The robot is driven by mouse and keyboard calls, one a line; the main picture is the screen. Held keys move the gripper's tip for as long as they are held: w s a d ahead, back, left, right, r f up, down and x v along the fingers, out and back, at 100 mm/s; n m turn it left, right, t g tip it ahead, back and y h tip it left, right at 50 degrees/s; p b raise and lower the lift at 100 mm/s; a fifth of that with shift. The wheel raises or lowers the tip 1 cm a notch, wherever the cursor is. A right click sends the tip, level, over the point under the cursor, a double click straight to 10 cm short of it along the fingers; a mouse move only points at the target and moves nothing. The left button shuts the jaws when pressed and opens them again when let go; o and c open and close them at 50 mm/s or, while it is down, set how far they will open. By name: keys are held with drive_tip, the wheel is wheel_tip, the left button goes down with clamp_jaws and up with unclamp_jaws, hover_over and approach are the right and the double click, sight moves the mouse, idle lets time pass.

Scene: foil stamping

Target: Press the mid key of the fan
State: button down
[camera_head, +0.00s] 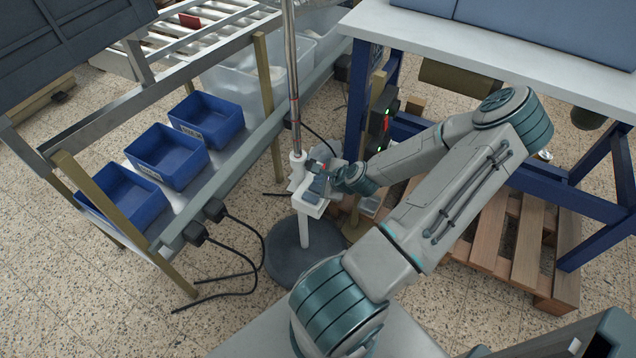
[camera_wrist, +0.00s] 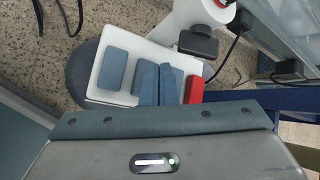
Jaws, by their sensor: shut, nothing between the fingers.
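The fan (camera_head: 302,230) stands on a dark round base, with a tall pole and a white key panel (camera_head: 306,208) low on it. In the wrist view the panel (camera_wrist: 100,92) carries a blue-grey key (camera_wrist: 115,70) at the left and a red part (camera_wrist: 195,89) at the right. Between them is the mid key (camera_wrist: 139,79), blue-grey and partly hidden by my fingers. My gripper (camera_wrist: 157,68) is shut and empty, with its fingertips over the mid key area. Whether they touch it I cannot tell. In the head view my gripper (camera_head: 322,180) is at the panel.
A rack with several blue bins (camera_head: 168,155) stands left of the fan. A blue-framed table (camera_head: 480,45) and a wooden pallet (camera_head: 510,235) are at the right. Black cables (camera_head: 235,260) lie on the floor beside the fan base.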

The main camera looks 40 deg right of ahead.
wheel_tip(320, 180, up, 5)
drive_tip(key=p, duration=0.4)
idle(0.3)
idle(0.7)
